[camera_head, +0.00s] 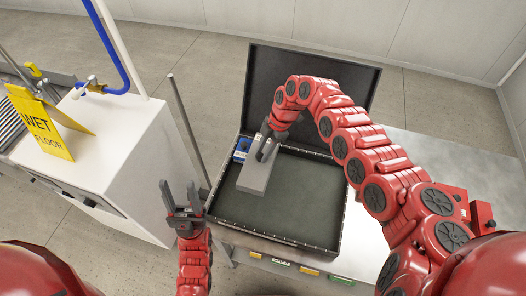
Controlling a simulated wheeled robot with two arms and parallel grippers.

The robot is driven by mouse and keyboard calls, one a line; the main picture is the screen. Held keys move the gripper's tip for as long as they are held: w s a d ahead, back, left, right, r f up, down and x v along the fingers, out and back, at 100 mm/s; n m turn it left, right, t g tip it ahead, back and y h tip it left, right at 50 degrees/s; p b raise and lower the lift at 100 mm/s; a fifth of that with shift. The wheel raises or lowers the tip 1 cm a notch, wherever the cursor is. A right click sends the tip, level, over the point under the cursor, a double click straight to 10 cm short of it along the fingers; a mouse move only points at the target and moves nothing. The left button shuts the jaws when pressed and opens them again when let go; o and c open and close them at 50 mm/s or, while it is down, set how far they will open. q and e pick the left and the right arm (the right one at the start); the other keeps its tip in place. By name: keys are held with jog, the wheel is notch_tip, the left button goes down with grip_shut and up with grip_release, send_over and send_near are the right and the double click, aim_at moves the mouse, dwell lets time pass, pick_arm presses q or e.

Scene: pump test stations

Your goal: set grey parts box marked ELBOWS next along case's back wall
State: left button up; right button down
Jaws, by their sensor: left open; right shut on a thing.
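The grey parts box (256,176) is in the back left part of the open black case (228,220). My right gripper (264,150) is shut on its upper back part. I cannot tell whether the box touches the case floor, and its marking is not readable. A blue box (240,150) sits in the back left corner of the case, just left of the grey box and very close to it. My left gripper (180,196) is open and empty, outside the case by its left wall.
The case's raised lid (255,85) stands behind it. The case lies on a light grey table (390,145); its front and right floor is bare. A white cabinet (120,150) with a yellow wet-floor sign (40,125) and a thin upright post (185,120) stand left.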

jog(key=shift+f, duration=0.15)
jog(key=shift+f+b, duration=1.45)
jog(key=shift+b, duration=0.1)
jog(key=shift+f, duration=0.15)
jog(key=shift+f+b, duration=0.7)
jog(key=shift+b, duration=0.15)
jog(key=shift+f+b, duration=0.3)
jog(key=c, duration=0.5)
grip_release()
